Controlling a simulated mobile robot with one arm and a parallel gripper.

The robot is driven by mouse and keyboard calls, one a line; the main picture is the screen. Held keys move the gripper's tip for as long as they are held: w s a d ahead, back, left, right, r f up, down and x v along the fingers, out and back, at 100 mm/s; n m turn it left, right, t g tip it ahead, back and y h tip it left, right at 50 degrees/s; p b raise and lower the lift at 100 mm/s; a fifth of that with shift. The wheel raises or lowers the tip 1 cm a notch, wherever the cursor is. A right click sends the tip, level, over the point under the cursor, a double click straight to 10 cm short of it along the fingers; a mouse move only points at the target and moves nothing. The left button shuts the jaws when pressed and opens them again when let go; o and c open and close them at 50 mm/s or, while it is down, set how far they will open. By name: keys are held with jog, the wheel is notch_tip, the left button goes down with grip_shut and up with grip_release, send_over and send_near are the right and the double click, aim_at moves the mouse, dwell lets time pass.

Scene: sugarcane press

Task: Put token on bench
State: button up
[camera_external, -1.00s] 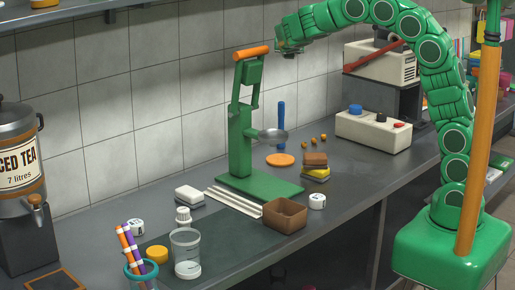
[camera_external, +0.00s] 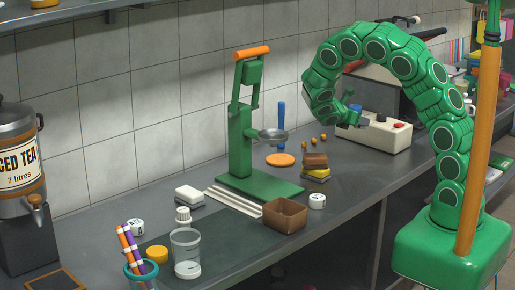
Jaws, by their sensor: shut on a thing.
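My gripper (camera_external: 351,119) hangs above the bench (camera_external: 225,243), in front of the cream control box (camera_external: 378,137) with its blue knob. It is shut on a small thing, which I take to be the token. The thing is too small and too covered by the fingers to make out its shape or colour. The gripper is apart from the bench top. The bench is a long dark grey counter along the tiled wall.
A green press (camera_external: 240,140) with an orange handle stands mid-bench. Stacked sponges (camera_external: 316,166), an orange disc (camera_external: 281,160), a brown open box (camera_external: 285,215) and a clear beaker (camera_external: 187,252) are around it. Bare bench lies right of the sponges (camera_external: 358,171).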

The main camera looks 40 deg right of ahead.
jog(key=shift+s+d+f+g, duration=0.4)
jog(key=shift+s+d, duration=0.05)
jog(key=shift+s, duration=0.25)
jog(key=w+d+f, duration=0.3)
jog(key=w+f, duration=0.1)
jog(key=w, duration=0.4)
send_over(340, 151)
jog(key=shift+a+f, duration=0.1)
jog(key=shift+f, duration=4.4)
jog(key=shift+f, duration=0.1)
jog(key=o, duration=1)
jog(key=shift+o, duration=0.2)
